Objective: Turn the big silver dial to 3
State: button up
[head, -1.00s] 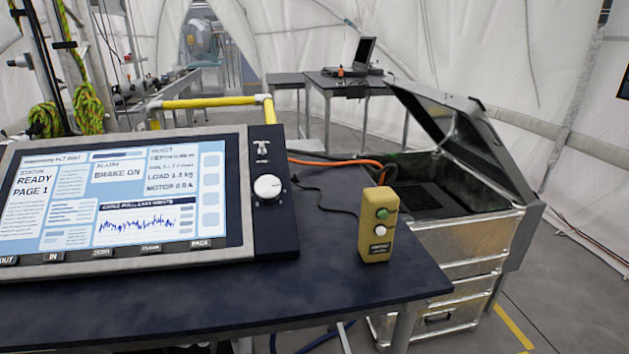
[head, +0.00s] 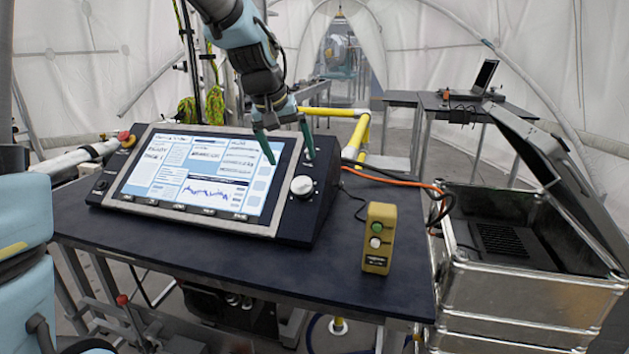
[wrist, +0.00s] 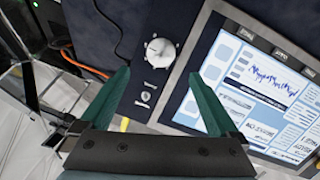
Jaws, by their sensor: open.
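The big silver dial (head: 302,186) is a round knob on the dark right-hand strip of the control console (head: 272,222). It also shows in the wrist view (wrist: 159,53), beyond and between my fingertips. My gripper (head: 288,146) has green fingers, is open and empty, and hangs above the console's upper right part. In the wrist view my gripper (wrist: 162,72) spreads to both sides of the strip, apart from the dial. The numbers around the dial are too small to read. A small silver switch (wrist: 145,97) sits on the same strip near the dial.
A yellow box with a green and a white button (head: 378,238) stands on the dark table (head: 200,250) right of the console. A red button (head: 127,139) is at the console's left. An open metal case (head: 530,285) stands at right. Orange and black cables run behind.

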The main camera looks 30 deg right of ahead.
aim_at(301, 183)
jog(key=p+x, duration=0.2)
jog(key=x, duration=0.7)
jog(key=shift+w+f+p, duration=0.1)
jog(key=shift+f+p, duration=0.1)
jog(key=shift+p, duration=0.1)
jog(key=c, duration=1.4)
jog(key=shift+o, duration=0.2)
